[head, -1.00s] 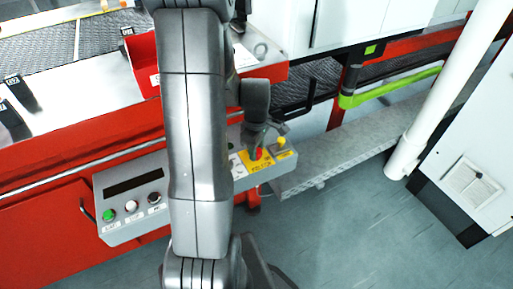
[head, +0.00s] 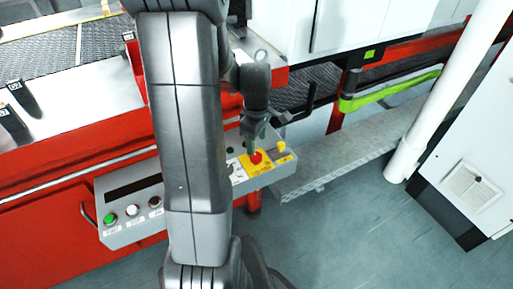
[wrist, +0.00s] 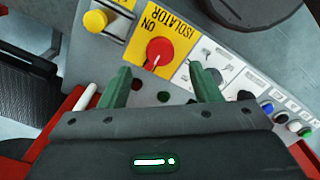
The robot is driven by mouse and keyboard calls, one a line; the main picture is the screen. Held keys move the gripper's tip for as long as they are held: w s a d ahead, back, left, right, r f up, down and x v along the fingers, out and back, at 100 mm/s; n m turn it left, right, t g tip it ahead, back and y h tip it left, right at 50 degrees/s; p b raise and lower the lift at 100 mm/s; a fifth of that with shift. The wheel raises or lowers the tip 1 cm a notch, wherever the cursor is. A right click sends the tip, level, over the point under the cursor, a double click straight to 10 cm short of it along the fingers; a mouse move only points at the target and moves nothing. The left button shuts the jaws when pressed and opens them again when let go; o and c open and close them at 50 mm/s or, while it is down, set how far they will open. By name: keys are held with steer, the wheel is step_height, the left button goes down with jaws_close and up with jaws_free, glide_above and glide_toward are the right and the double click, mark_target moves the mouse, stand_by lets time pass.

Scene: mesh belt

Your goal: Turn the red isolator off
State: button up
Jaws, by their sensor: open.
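The red isolator (wrist: 158,52) is a red knob on a yellow plate marked ISOLATOR, with ON printed beside it. In the head view the red isolator (head: 256,157) sits near the right end of the grey control panel (head: 122,229). My gripper (wrist: 161,80) is open, its two green fingers apart, one on each side below the knob in the wrist view. Nothing is between the fingertips, and the knob lies just beyond them. In the head view my gripper (head: 251,148) is just above the knob, partly hidden by my arm.
A yellow knob (wrist: 96,20) stands beside the isolator plate. A white pipe (head: 440,100) and a white cabinet (head: 480,150) stand at the right.

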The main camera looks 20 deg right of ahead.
mark_target(256, 155)
step_height(256, 155, up, 8)
steer(key=shift+p, duration=0.4)
steer(key=shift+f, duration=0.1)
step_height(256, 155, down, 14)
steer(key=shift+b, duration=0.95)
